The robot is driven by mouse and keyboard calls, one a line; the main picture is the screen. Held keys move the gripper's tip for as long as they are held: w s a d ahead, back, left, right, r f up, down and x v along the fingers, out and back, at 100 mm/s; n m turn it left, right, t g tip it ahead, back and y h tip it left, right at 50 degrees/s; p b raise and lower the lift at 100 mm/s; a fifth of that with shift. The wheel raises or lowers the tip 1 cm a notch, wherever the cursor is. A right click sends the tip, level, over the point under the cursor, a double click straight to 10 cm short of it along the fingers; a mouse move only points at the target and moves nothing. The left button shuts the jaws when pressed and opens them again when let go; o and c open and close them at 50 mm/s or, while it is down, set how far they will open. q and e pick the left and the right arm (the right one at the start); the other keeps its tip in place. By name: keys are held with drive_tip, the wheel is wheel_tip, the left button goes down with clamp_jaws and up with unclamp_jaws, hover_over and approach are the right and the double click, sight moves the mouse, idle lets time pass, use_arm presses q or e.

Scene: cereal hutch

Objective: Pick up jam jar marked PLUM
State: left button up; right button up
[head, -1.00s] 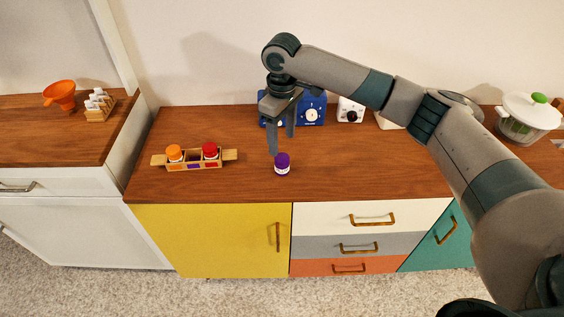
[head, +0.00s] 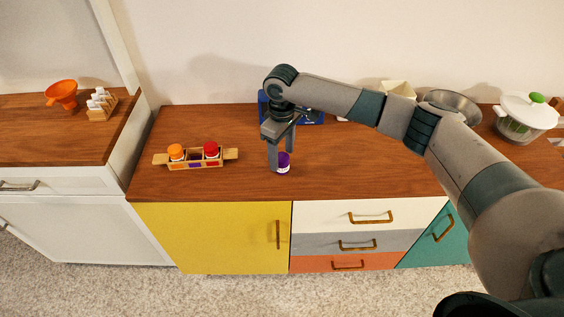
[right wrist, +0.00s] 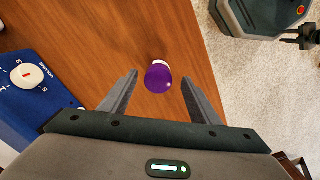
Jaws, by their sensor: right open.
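A small jar with a purple lid (head: 284,160) stands upright on the wooden counter; its label is too small to read. In the right wrist view the purple lid (right wrist: 158,75) lies just beyond the fingertips, between their lines. My right gripper (head: 278,168) is open and points down at the jar, one finger beside its left side; it also shows in the right wrist view (right wrist: 160,85). I cannot tell whether a finger touches the jar. My left gripper is not in view.
A wooden rack (head: 203,164) with an orange-lidded jar (head: 176,152) and a red-lidded jar (head: 211,150) stands to the left. A blue box with a dial (right wrist: 38,92) is behind the gripper.

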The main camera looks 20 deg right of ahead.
sight(282, 157)
wheel_tip(282, 157, down, 3)
drive_tip(key=shift+w+f+p, duration=0.1)
drive_tip(key=shift+w+p, duration=0.05)
drive_tip(key=shift+p, duration=0.35)
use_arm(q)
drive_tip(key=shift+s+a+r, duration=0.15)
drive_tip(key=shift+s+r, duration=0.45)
use_arm(e)
drive_tip(key=shift+f, duration=0.3)
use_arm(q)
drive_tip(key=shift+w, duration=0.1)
use_arm(e)
drive_tip(key=c, duration=1.2)
drive_tip(key=shift+r, duration=0.15)
